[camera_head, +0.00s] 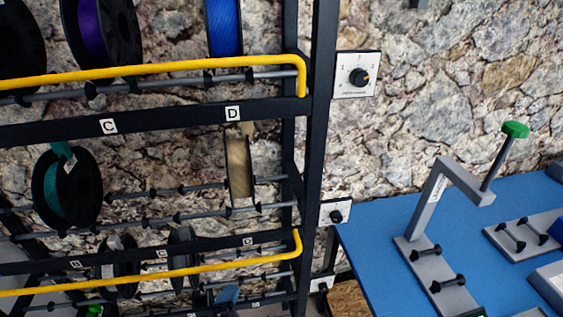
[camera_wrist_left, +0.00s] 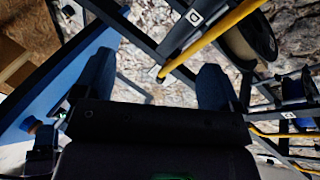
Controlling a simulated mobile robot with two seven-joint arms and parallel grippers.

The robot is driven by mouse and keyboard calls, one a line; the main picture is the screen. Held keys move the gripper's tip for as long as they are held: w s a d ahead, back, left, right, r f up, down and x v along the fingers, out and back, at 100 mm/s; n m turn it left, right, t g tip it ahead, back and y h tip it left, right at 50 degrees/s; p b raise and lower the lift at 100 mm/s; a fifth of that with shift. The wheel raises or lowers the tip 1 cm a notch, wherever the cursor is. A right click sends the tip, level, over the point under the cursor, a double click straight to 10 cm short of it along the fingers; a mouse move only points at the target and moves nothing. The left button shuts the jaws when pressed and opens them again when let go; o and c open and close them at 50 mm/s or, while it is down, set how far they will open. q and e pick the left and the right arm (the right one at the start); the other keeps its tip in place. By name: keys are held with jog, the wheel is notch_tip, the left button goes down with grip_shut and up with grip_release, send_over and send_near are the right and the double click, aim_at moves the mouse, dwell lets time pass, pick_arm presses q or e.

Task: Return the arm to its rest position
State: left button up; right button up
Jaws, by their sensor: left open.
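My left gripper (camera_wrist_left: 154,84) shows in the left wrist view, its two blue fingers spread wide apart. Nothing is between the fingers; the stone wall and parts of the dark rack show beyond them. The head view does not clearly show this gripper; a small blue piece at its bottom edge is too small to tell. My right gripper is in neither view.
A dark spool rack (camera_head: 321,120) with yellow rails (camera_head: 150,70) and several filament spools fills the head view's left. A blue table (camera_head: 375,240) at right carries a grey stand (camera_head: 428,205) with a green knob. Rack bars (camera_wrist_left: 195,35) pass close beyond the left gripper.

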pick_arm(q)
jog(key=s+a+f+n+g+y, duration=0.1)
jog(key=s+a+f+n, duration=0.2)
jog(key=a+f+n, duration=0.3)
jog(key=s+a+f+n+g+y, duration=0.1)
jog(key=s+a+f+n, duration=0.2)
jog(key=a, duration=1)
notch_tip(320, 180, down, 3)
jog(key=n, duration=0.4)
jog(key=shift+a+n+b, duration=0.2)
jog(key=shift+n+b, duration=0.2)
